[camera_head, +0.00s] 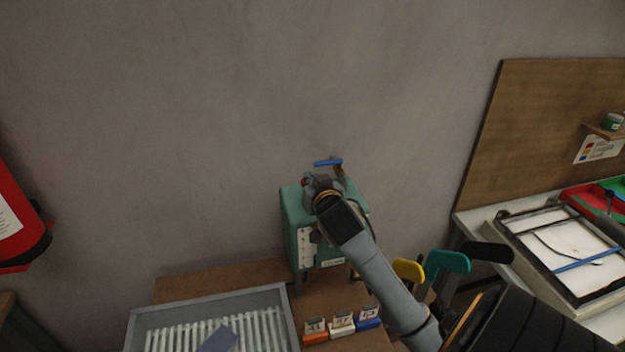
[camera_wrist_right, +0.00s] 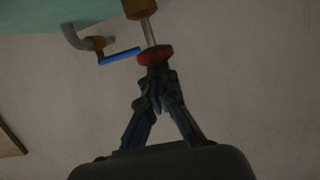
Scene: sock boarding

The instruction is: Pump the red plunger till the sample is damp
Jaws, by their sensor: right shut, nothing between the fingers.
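The red plunger knob (camera_wrist_right: 155,54) sits on a metal rod that comes out of a brass collar (camera_wrist_right: 139,8) in the right wrist view. My right gripper (camera_wrist_right: 156,75) is shut and empty, its fingertips at the knob; whether they touch it I cannot tell. In the head view my right gripper (camera_head: 318,190) is over the top of the green box (camera_head: 292,215) and hides most of the plunger. A blue-handled lever (camera_head: 328,162) stands behind it and also shows in the right wrist view (camera_wrist_right: 120,56). I cannot identify the sample. My left gripper is not in view.
A grey tray with white ribs (camera_head: 285,320) stands at the lower left. Small labelled blocks, orange (camera_head: 315,337), yellow (camera_head: 341,328) and blue (camera_head: 368,322), sit before the box. The wall is close behind.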

